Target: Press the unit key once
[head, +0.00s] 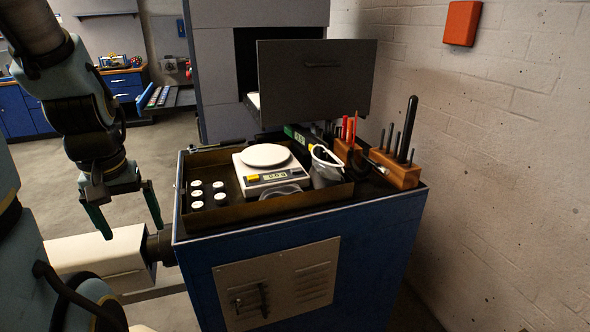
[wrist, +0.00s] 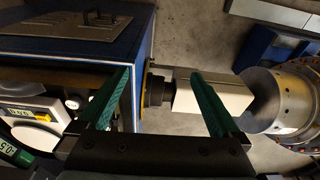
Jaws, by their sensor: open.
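A small scale (head: 266,170) with a round white pan (head: 264,155) stands in the brown tray on the blue cabinet. Its front panel has a lit display (head: 272,177) and a yellow key (head: 253,178) to the left of it; I cannot read which key is the unit key. In the wrist view the scale (wrist: 35,112) shows at the left edge, partly cut off, with a yellow patch and its display. My gripper (head: 128,228) hangs left of the cabinet, apart from the scale, with green fingers spread and nothing between them. Its fingers also show in the wrist view (wrist: 158,95).
Wooden blocks with tools (head: 400,168) stand on the right, by the brick wall. A grey drawer front (head: 315,85) rises behind. A white machine part (head: 100,252) lies below my gripper.

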